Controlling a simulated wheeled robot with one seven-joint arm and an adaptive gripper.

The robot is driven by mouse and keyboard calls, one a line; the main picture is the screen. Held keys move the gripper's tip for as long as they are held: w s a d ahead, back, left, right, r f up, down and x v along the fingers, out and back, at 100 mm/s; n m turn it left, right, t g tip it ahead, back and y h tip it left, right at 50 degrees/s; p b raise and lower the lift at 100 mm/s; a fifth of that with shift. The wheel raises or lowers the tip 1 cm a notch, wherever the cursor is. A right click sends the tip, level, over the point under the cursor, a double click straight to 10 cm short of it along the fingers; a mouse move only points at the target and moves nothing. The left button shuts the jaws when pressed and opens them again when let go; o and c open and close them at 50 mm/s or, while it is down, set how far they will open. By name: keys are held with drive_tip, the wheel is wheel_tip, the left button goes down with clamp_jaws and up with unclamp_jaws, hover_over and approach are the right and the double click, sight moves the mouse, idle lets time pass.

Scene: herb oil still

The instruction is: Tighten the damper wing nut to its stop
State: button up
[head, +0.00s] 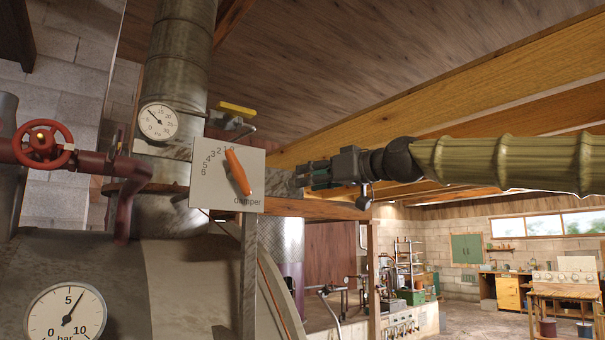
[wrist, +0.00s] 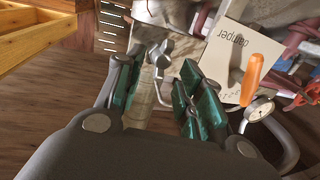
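The damper plate (head: 221,181) is a light panel marked with numbers and the word damper. Its orange lever (head: 238,172) leans across it. In the wrist view the plate (wrist: 226,60) and the orange lever (wrist: 251,80) show upside down at upper right. A small grey metal piece with wings, seemingly the wing nut (wrist: 161,56), shows ahead of my fingers in the wrist view. I cannot make it out in the head view. My gripper (head: 300,177) is just right of the plate. In the wrist view my gripper (wrist: 157,68) is open, its green-padded fingers either side of the nut's line; contact is not visible.
A timber beam (head: 320,209) runs below my gripper. A red valve wheel (head: 43,144) on a pipe and a round dial (head: 158,121) are at left. A yellow-handled part (head: 237,109) is above the plate. A pressure gauge (head: 66,315) sits lower left.

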sight(294, 183)
drive_tip(key=p+x, duration=0.1)
drive_tip(key=x, duration=0.2)
drive_tip(key=shift+c, duration=0.3)
clamp_jaws()
